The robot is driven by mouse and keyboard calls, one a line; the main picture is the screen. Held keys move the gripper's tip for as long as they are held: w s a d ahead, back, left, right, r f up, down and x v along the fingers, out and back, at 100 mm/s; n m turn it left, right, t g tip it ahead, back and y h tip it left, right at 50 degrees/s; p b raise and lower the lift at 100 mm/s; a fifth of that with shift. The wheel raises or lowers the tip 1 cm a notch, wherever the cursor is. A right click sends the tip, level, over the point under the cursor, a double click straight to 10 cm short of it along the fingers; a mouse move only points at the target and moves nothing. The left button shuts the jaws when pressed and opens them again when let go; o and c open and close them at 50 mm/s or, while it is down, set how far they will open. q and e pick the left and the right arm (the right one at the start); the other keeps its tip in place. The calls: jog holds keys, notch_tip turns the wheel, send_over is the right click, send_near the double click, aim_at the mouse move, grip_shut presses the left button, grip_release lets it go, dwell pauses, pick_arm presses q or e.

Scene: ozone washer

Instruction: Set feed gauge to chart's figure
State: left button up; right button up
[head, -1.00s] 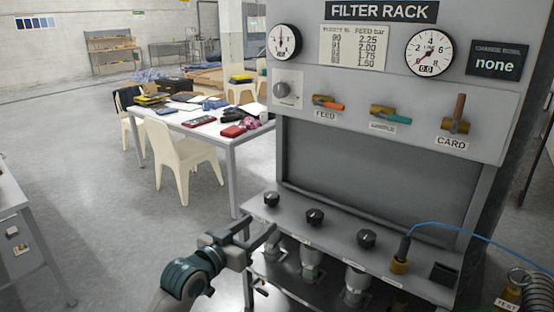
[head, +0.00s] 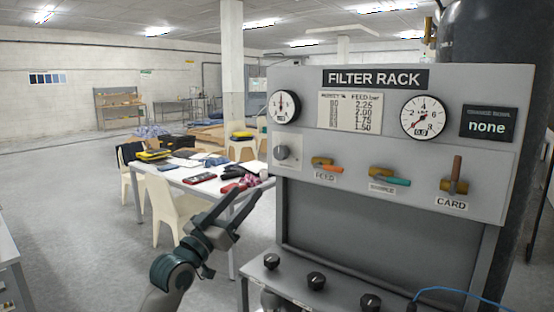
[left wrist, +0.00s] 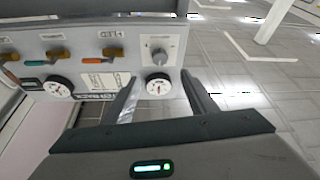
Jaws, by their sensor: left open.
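The chart (head: 349,112) on the filter rack has a FEED bar column reading 2.25, 2.00, 1.75 and 1.50; its left column is hard to read. A round white gauge (head: 284,107) is left of it, needle near vertical. A grey knob (head: 288,151) sits below this gauge. Both also show upside down in the left wrist view, the gauge (left wrist: 157,84) and the knob (left wrist: 158,56). A second gauge (head: 424,117) reads 0.0 in its window. My left gripper (head: 244,200) is open and empty, below and left of the knob, apart from the panel. My right gripper is out of view.
Valve handles labelled FEED (head: 327,164) and CARD (head: 455,180) stick out from the panel, with a teal-handled one (head: 389,177) between. Black knobs (head: 316,280) line the lower ledge. A cluttered table (head: 200,180) and a chair (head: 178,215) stand behind my left arm.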

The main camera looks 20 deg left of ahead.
aim_at(278, 156)
pick_arm(q)
jog(key=p+x, duration=0.6)
jog(key=x, duration=0.9)
jog(key=shift+w+d+r, duration=0.1)
jog(key=shift+w+r, duration=0.05)
jog(key=shift+w, duration=0.1)
jog(key=shift+p+x, duration=0.3)
jog(key=shift+x, duration=0.55)
jog(key=c, duration=1.1)
jog(key=shift+o, duration=0.2)
jog(key=shift+f+b, duration=0.25)
jog(key=shift+b, duration=0.35)
jog(key=m+h+b, duration=0.1)
jog(key=m+b, duration=0.1)
jog(key=b, duration=0.2)
jog(key=shift+w+m+h+b, duration=0.1)
jog(key=shift+m+h+b, duration=0.2)
jog(key=shift+m+b, duration=0.2)
jog(key=shift+r+g, duration=0.1)
jog(key=shift+g, duration=0.2)
